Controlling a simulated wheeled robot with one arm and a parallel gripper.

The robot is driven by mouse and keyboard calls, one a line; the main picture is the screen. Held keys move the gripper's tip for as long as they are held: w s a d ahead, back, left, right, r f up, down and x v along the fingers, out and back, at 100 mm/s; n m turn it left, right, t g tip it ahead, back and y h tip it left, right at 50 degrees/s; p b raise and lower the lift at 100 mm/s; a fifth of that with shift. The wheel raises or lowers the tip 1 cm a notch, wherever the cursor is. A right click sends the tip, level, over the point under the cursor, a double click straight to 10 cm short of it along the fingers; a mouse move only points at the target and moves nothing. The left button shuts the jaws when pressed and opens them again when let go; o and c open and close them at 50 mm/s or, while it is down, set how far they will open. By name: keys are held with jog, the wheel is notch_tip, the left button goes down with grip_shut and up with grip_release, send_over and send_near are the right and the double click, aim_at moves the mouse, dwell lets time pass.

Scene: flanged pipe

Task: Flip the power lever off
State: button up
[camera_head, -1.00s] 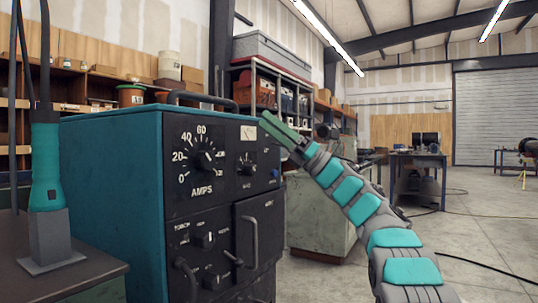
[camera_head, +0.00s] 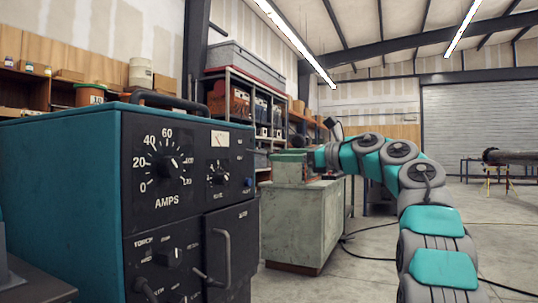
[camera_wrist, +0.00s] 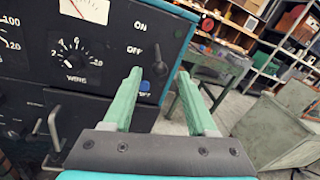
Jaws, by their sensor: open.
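The power machine (camera_head: 65,185) is a teal box with a black front panel at the left of the head view. In the wrist view its panel (camera_wrist: 95,40) shows ON and OFF labels with the small dark power lever (camera_wrist: 158,62) beside them. Which way the lever is set is hard to tell. My gripper (camera_wrist: 160,74) is open, its two green fingers pointing at the panel, with the lever seen between the fingertips and no clear contact. In the head view my gripper (camera_head: 284,167) is just right of the panel; the lever is too small to make out there.
A blue button (camera_wrist: 145,86) sits below the lever, and a round knob (camera_wrist: 76,52) is to its left. A door handle (camera_head: 221,258) sticks out lower on the panel. A pale green cabinet (camera_head: 305,225) stands behind my gripper. Open floor lies to the right.

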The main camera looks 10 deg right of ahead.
aim_at(259, 153)
jog(key=p+x, duration=0.1)
jog(key=x, duration=0.3)
jog(key=shift+w+a, duration=0.15)
jog(key=shift+w, duration=0.05)
grip_shut()
dwell(1.2)
